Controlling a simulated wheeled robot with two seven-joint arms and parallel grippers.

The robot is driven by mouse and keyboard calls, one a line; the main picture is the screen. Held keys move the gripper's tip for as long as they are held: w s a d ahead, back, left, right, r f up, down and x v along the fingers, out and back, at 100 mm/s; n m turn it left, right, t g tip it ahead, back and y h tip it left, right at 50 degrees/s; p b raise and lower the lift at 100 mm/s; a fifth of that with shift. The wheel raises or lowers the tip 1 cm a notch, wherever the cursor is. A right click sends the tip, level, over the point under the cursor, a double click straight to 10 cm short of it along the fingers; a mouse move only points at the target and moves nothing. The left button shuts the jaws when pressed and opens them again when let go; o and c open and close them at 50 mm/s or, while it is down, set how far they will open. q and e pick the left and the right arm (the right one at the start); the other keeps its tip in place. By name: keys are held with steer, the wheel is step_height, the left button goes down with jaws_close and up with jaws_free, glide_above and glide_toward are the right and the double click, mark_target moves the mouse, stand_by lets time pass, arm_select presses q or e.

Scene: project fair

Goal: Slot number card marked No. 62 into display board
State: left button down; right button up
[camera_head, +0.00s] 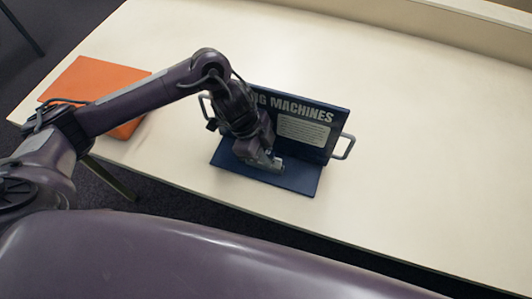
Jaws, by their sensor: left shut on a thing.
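The dark blue display board (325,129) stands on the table, with a flat base in front, a pale text panel and a heading that reads "...NG MACHINES" where it is not covered. A grey handle sticks out at each side. My left gripper (270,163) points down in front of the board, low over its base. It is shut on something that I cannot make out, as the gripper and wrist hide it. I cannot see a number card or the marking No. 62. My left arm covers the board's left part. My right gripper is not in view.
The board stands on a long cream table (430,160) with a raised ledge along its back edge. An orange folder or sheet (95,82) lies at the table's left end, partly under my left arm. The table is clear to the right of the board and behind it.

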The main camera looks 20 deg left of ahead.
arm_select(q)
steer(key=shift+w+f, duration=0.15)
steer(key=shift+f, duration=0.15)
stand_by(0.5)
steer(key=c, duration=1.4)
jaws_free()
steer(key=shift+o, duration=0.2)
steer(key=shift+r, duration=0.15)
steer(key=shift+r+p, duration=3.6)
steer(key=shift+p, duration=0.2)
